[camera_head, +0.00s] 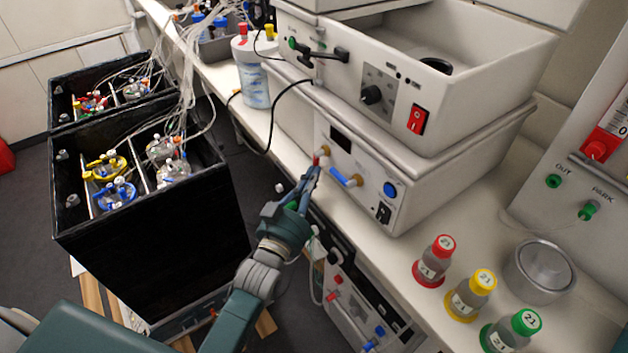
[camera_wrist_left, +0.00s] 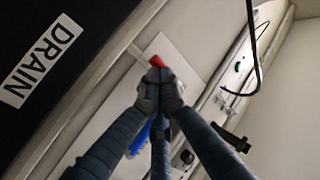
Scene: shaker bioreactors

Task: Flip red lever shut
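The red lever (camera_head: 317,160) is a small red handle on the left of the front panel of the lower white unit (camera_head: 360,185). In the left wrist view, the red lever (camera_wrist_left: 157,61) shows just beyond my fingertips. My left gripper (camera_head: 311,174) reaches up to it from below. Its fingertips (camera_wrist_left: 160,88) are closed together right at the lever, hiding part of it. I see no gap between them and cannot tell whether they pinch the lever. A blue lever (camera_head: 346,178) sits just right of it. My right gripper is not in view.
Black boxes (camera_head: 150,250) with bottles and tubes stand on the left. A black cable (camera_head: 275,125) hangs beside the unit.

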